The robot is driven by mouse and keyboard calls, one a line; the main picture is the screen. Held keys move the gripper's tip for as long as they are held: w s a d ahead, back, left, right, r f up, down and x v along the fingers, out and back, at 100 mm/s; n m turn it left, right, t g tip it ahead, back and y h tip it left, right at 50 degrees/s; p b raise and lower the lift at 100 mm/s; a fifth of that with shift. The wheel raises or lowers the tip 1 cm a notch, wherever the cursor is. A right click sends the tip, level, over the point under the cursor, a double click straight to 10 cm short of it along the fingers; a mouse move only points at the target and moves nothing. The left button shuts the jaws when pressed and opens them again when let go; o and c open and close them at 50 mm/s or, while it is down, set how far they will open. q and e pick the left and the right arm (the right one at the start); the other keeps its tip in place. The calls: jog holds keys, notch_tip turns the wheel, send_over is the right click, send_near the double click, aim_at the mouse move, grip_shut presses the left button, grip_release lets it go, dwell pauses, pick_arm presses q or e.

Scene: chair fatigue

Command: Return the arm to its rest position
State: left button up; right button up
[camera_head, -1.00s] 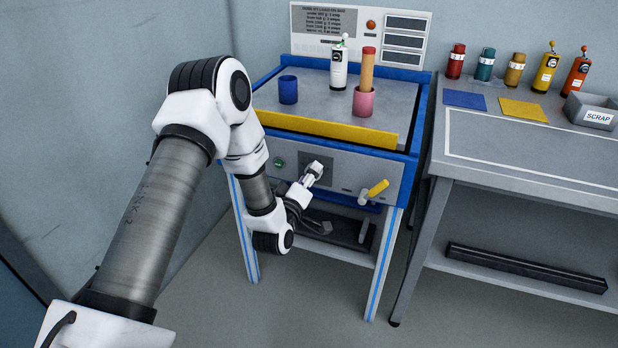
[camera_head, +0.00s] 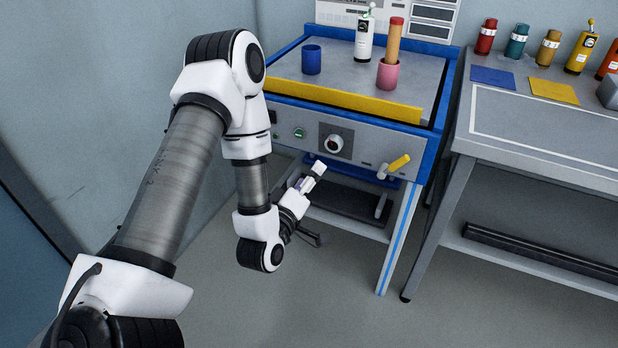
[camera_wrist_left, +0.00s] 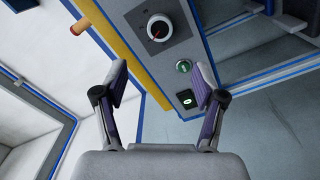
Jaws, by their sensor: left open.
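My left arm comes in from the left in the head view, bent at the elbow. My left gripper (camera_head: 312,180) is in front of and a little below the machine's front panel (camera_head: 366,148), near the round dial (camera_head: 334,143). In the left wrist view the gripper (camera_wrist_left: 160,95) has its two fingers wide apart with nothing between them. The dial (camera_wrist_left: 158,27) shows there beyond the fingers, with a green button (camera_wrist_left: 183,66) and a black switch (camera_wrist_left: 186,99) on the panel. The gripper is apart from the dial. My right gripper is not in view.
A yellow lever (camera_head: 399,162) sticks out at the panel's right. A blue cup (camera_head: 312,60), a white bottle (camera_head: 363,40) and a pink cup (camera_head: 388,75) stand on the machine top. A grey bench (camera_head: 545,130) with bottles stands at right. Open floor lies in front.

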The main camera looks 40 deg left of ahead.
pick_arm(q)
jog(key=shift+s, duration=0.1)
dwell(0.4)
jog(key=s+d+f+m+g+h, duration=0.2)
jog(key=s+d+f+m+g, duration=0.25)
jog(key=f, duration=0.45)
jog(key=s+d+f+m+g+h, duration=0.2)
jog(key=s+d+f+m+g, duration=0.15)
jog(key=d+f, duration=0.45)
jog(key=s+a+f+m+g, duration=0.1)
jog(key=s+f+m+g, duration=0.2)
jog(key=s+f+g, duration=0.35)
jog(key=s+f+m+g, duration=0.2)
jog(key=s+f+g, duration=0.1)
jog(key=s, duration=0.6)
notch_tip(320, 180, up, 21)
jog(key=s+m+p, duration=0.1)
jog(key=p, duration=1.9)
jog(key=shift+s+f+p, duration=0.15)
jog(key=shift+p, duration=0.2)
